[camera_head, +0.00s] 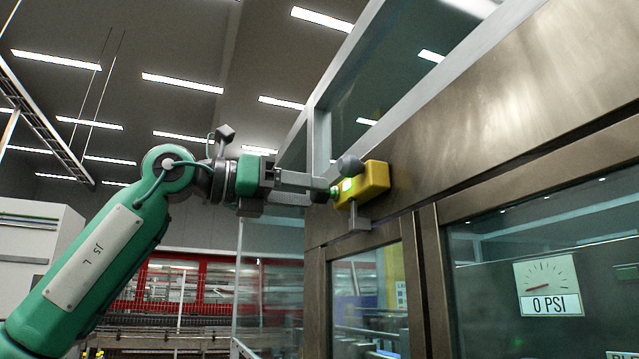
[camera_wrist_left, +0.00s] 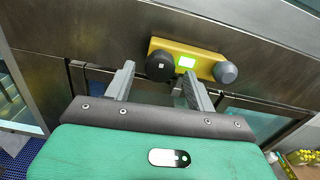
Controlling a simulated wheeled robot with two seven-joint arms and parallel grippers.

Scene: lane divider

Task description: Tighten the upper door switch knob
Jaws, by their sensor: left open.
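The door switch is a yellow box (camera_head: 373,180) mounted on the metal door frame, with a lit green patch (camera_head: 347,185). A round grey knob (camera_head: 349,165) stands out at its upper front. In the left wrist view the yellow box (camera_wrist_left: 205,53) carries a black knob (camera_wrist_left: 159,66) on the left and the grey knob (camera_wrist_left: 225,72) on the right. My left gripper (camera_head: 322,190) is open in front of the box. In the wrist view its fingertips lie either side of the black knob; contact cannot be told. My right gripper is out of view.
The metal door frame (camera_head: 470,165) surrounds glass panes. A grey bracket (camera_head: 359,219) sits below the yellow box. Open room lies left of the frame, with red-framed windows (camera_head: 200,288) behind.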

